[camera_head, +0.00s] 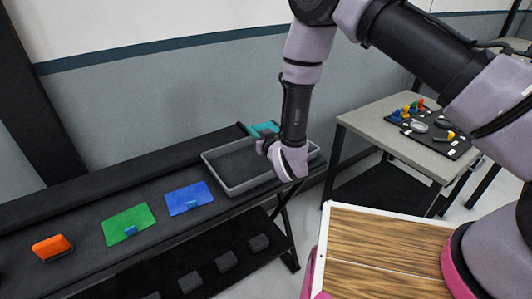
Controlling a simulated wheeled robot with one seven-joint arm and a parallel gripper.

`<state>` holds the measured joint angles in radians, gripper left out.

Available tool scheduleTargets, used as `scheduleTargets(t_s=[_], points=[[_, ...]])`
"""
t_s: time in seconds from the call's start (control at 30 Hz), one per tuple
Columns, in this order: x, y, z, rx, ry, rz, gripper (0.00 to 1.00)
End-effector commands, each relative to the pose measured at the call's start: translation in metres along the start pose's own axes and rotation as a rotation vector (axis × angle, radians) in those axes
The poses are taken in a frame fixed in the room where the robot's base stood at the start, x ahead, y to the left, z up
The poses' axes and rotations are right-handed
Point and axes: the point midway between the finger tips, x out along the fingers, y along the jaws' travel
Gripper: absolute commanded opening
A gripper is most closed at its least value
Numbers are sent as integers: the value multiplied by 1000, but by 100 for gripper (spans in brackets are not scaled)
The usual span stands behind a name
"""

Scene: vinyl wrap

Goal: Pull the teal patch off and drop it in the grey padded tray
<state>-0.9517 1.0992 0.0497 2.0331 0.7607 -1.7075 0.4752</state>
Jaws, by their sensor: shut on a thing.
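The teal patch (262,128) shows at the back right of the bench, just beyond the tray's far rim and partly hidden by my gripper. My gripper (264,144) is over the tray's right half, its fingers toward the teal patch. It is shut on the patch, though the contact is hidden. I cannot tell whether the patch still touches the surface behind it. The grey padded tray (248,185) sits on the dark bench, its inside dark and its visible part empty. My wrist hides part of its right side.
Left of the tray on the bench (85,224) lie a blue patch (188,199), a green patch (128,225) and an orange piece (52,248). Several dark blocks sit on the lower shelf. A side table (385,135) with small coloured items stands at the right.

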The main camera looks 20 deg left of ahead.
Motion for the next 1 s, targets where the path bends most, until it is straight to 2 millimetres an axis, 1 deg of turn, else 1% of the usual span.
scheduleTargets(t_s=[0.03,0.17,0.43,0.47,0.5,0.53,0.57,0.87,1.0], points=[[0,0,5,0,-1,0,0],[2,0,10,0,0,1,0],[2,0,11,0,0,0,0],[2,0,11,0,0,0,10],[2,0,11,0,0,0,25],[2,0,11,0,0,0,36],[2,0,11,0,0,0,41],[1,0,11,0,0,0,41],[-11,0,11,0,-2,0,41]])
